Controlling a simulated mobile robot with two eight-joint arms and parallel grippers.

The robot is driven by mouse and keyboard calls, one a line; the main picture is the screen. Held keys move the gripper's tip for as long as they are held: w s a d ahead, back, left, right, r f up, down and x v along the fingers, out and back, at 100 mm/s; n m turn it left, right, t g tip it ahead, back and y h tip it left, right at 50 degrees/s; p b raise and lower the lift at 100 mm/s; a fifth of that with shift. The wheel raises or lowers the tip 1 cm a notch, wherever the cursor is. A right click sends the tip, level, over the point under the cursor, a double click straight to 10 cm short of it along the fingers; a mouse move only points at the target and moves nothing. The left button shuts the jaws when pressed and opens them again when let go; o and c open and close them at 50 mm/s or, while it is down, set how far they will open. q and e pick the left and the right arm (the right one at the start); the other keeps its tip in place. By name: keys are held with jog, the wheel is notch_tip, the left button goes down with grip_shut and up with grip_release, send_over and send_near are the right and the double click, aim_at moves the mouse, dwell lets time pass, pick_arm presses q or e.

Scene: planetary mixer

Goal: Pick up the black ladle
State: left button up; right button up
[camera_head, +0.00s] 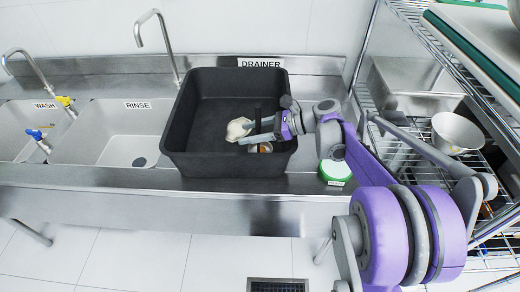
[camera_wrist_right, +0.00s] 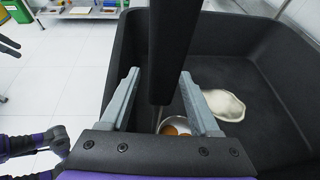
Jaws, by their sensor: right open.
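The black ladle's dark handle (camera_head: 257,116) stands upright in the black bin in the head view. In the right wrist view the handle (camera_wrist_right: 172,50) rises large between the two fingers of my right gripper (camera_wrist_right: 160,78). That gripper, also seen in the head view (camera_head: 252,131), is open, with a finger on each side of the handle and visible gaps. It is inside the bin's opening. The ladle's lower end is mostly hidden behind the gripper. My left gripper is not clearly in view.
The black bin (camera_head: 188,110) has high walls around the gripper. A whitish lump (camera_head: 238,128) lies in it, and a pale bowl with brownish contents (camera_wrist_right: 176,126) shows below.

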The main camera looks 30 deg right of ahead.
jog(key=shift+w+a+f, duration=0.15)
jog(key=shift+w+a, duration=0.1)
jog(key=shift+a, duration=0.05)
grip_shut()
dwell(1.2)
